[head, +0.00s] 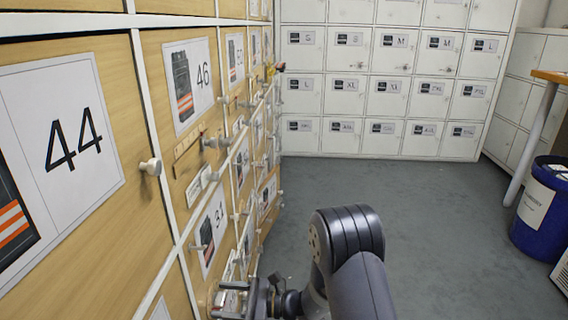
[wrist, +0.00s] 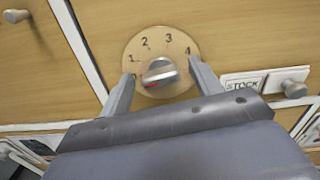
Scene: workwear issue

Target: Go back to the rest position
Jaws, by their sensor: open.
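In the wrist view, my gripper (wrist: 159,90) is open. Its two fingers stand on either side of a round wooden dial with a grey knob (wrist: 160,75). The dial carries numbers, of which 1, 2, 3 and 4 can be read, and a red mark shows at the knob's lower left. I cannot tell whether the fingers touch the dial or knob. In the head view, my gripper (head: 243,300) is low against the wooden locker wall at the bottom, and the dial there is mostly hidden.
Wooden lockers (head: 105,215) with round knobs and labels such as 44 and 46 line the left. White lockers (head: 340,85) fill the back. A blue bin (head: 540,215) stands at the right by a table (head: 530,135). The grey floor (head: 440,210) between is clear.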

